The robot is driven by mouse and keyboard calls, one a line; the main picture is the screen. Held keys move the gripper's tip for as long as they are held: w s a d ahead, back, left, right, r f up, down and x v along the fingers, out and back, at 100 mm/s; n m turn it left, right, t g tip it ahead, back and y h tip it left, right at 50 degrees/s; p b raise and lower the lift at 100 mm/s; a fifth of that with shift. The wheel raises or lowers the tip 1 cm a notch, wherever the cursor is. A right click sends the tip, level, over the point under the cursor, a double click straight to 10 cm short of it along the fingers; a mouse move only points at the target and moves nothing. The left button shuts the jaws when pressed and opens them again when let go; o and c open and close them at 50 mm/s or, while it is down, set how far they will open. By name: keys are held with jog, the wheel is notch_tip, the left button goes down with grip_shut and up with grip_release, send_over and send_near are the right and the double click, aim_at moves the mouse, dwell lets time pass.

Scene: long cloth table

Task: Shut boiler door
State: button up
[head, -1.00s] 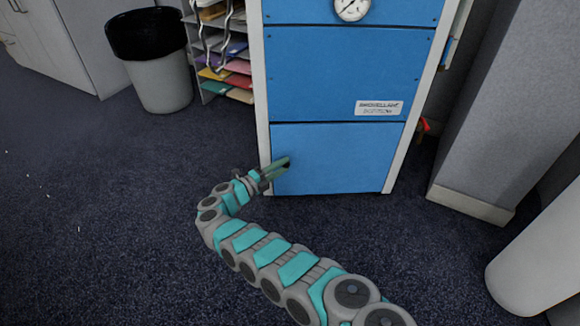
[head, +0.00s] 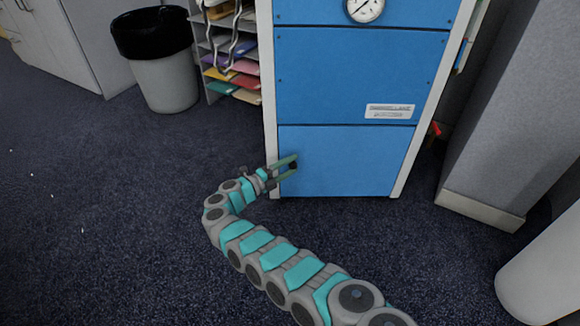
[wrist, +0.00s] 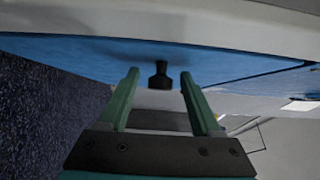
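The boiler (head: 360,80) is a tall cabinet with blue panels and a pale frame. Its lowest blue panel, the door (head: 350,165), looks flush with the frame in the head view, though a small gap could not be told. A black knob (head: 293,166) sits near the door's left edge. My gripper (head: 296,165) is at this knob with its green fingers spread. In the wrist view, the knob (wrist: 159,75) stands between the open fingertips (wrist: 160,78), with visible space on both sides and no grip on it.
A round gauge (head: 365,8) and a label plate (head: 390,111) are on the upper panels. A paper rack (head: 232,60) and a black-topped bin (head: 160,60) stand left of the boiler. A grey partition (head: 500,130) stands right. Open carpet lies in front.

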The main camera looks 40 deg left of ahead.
jog(key=shift+s, duration=0.1)
jog(key=v, duration=0.7)
jog(key=shift+s+b, duration=0.3)
jog(key=shift+b, duration=0.05)
jog(key=shift+a, duration=0.1)
